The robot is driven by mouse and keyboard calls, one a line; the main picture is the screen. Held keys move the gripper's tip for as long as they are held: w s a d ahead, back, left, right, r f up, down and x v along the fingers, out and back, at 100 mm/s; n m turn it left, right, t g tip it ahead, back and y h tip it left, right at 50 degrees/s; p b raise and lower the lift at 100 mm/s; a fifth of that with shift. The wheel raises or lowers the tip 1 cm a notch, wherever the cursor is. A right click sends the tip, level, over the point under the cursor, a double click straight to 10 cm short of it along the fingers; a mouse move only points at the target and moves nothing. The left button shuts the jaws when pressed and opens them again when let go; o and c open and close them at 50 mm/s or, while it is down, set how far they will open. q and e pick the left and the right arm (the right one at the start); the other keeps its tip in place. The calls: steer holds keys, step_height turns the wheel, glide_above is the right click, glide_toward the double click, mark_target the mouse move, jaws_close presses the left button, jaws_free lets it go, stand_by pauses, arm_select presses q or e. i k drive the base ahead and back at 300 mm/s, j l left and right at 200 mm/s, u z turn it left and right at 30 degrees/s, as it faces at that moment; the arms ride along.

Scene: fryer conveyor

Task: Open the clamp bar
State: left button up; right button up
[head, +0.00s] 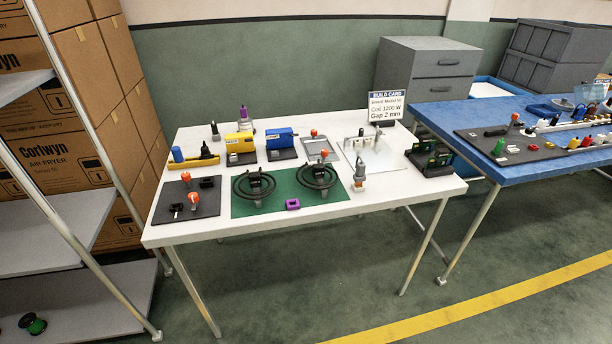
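Neither of my grippers shows in the head view. A pale plate (381,161) with small metal fittings (360,141) lies at the back right of the white table. To its left is a grey fixture (318,153) with an orange knob (313,133). A dark board (181,211) with two orange-topped knobs and small black blocks lies at the front left. The parts are too small to tell which one is the clamp bar, or whether it is open or closed.
A green mat (263,206) holds two black coils (253,183) and a purple piece (293,204). Yellow (238,142) and blue (280,138) units stand behind. A build card (386,105) stands at the back. Shelves flank the left; a blue table (470,115) stands right. Floor in front is clear.

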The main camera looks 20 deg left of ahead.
mark_target(361, 135)
steer(key=i+l+u, duration=0.25)
steer(key=l, duration=0.2)
steer(key=i+l+u, duration=0.25)
steer(key=l, duration=0.2)
steer(key=l+u, duration=0.25)
steer(key=l, duration=0.25)
steer(key=i+l+u, duration=0.15)
steer(key=l+u, duration=0.15)
steer(key=l, duration=0.25)
steer(key=l+u, duration=0.25)
steer(key=l, duration=0.25)
